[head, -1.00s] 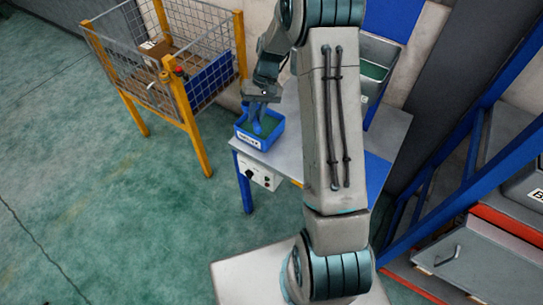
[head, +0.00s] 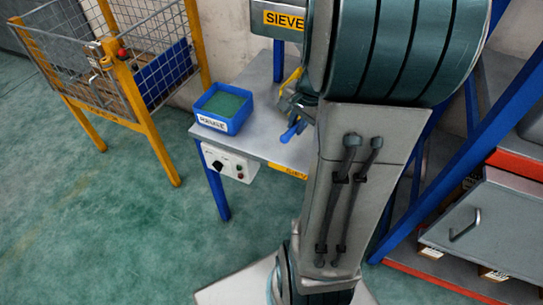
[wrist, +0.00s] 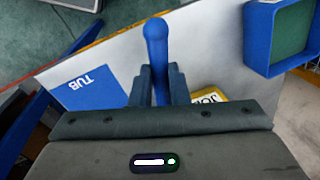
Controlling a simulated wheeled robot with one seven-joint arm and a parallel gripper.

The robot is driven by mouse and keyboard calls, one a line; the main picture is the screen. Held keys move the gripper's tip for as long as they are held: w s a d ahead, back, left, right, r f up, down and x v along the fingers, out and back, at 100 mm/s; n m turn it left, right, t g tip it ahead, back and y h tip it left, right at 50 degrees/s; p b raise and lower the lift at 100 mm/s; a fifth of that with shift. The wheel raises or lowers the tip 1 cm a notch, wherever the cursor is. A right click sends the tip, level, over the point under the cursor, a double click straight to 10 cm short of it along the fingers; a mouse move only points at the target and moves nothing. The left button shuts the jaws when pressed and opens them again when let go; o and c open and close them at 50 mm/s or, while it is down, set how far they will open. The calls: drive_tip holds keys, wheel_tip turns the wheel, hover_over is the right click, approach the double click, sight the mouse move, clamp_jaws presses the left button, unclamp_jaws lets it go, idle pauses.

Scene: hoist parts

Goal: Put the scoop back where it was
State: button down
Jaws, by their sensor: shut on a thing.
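The scoop shows as a blue handle (wrist: 156,45) between my gripper's two fingers in the wrist view. In the head view a blue end of it (head: 290,132) sticks out beside my gripper (head: 297,116), which is partly hidden behind my arm. My gripper is shut on the scoop, over the grey table (head: 250,138), to the right of the blue bin (head: 222,122) and apart from it. The bin holds green material and also shows at the upper right of the wrist view (wrist: 262,50). I cannot tell whether the scoop touches the table.
A blue square marked TUB (wrist: 88,88) and a yellow-edged card (wrist: 208,97) lie on the table. A grey box labelled SIEVE (head: 284,20) is behind. A yellow-posted mesh cage (head: 140,100) stands left, a blue-framed rack (head: 450,165) right. A control box (head: 228,163) hangs under the table's front.

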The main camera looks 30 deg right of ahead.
drive_tip(key=s+f+m, duration=0.1)
drive_tip(key=s, duration=0.1)
drive_tip(key=b, duration=0.2)
hover_over(265, 148)
drive_tip(key=shift+h, duration=0.3)
drive_tip(key=f, duration=0.7)
drive_tip(key=shift+s+d+f, duration=0.1)
drive_tip(key=shift+s+f, duration=0.1)
drive_tip(key=shift+s, duration=0.1)
drive_tip(key=shift+f+b, duration=0.3)
drive_tip(key=shift+f, duration=1.7)
drive_tip(key=shift+f, duration=0.1)
drive_tip(key=c, duration=1.8)
unclamp_jaws()
drive_tip(key=shift+f, duration=0.1)
drive_tip(key=o, duration=0.4)
